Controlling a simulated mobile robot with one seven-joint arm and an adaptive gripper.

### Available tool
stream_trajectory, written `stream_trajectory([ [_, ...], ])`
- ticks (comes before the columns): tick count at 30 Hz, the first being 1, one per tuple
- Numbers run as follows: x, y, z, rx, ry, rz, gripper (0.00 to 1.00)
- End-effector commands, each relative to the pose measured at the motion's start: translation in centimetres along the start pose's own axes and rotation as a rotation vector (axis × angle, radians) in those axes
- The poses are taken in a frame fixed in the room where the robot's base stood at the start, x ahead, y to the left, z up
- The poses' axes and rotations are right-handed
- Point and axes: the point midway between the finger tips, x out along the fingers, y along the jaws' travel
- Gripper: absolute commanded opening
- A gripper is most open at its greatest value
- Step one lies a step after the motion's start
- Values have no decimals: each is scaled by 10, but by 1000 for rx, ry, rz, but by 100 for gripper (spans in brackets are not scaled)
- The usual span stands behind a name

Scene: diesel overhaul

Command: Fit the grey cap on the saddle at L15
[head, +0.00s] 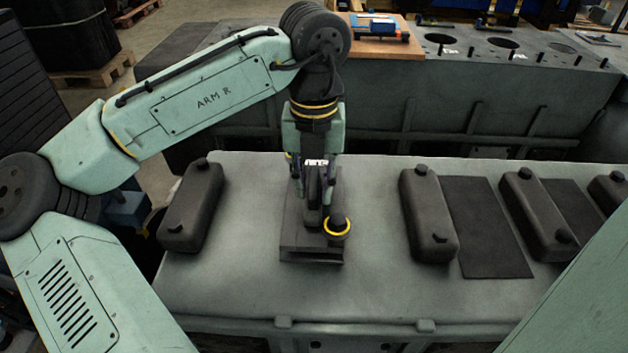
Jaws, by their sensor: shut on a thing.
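My gripper (325,203) points down over the middle of the pale green-grey bench top and is shut on the grey cap (310,254). The cap is a dark grey, blocky piece, and its broad front edge shows below the fingers. A dark round piece with a yellow ring (338,229) sits at the fingertips, and I cannot tell whether it belongs to the cap. My gripper and arm hide much of the cap and whatever is under it. I cannot make out the saddle or an L15 label, nor whether the cap touches the surface below.
A dark rounded block with knobs (190,210) stands left of my gripper. Similar blocks (428,215) (540,218) stand to the right, with flat dark plates (485,228) between them. Behind is a long grey housing (450,105) with round holes and studs. The bench's front strip (390,300) is clear.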

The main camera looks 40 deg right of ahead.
Motion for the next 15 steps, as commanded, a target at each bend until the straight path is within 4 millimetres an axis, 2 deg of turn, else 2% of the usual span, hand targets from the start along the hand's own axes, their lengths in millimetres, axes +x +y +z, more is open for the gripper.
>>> stream_trajectory([
  [15, 8, 0, 0, 0, -2, -1, 0],
])
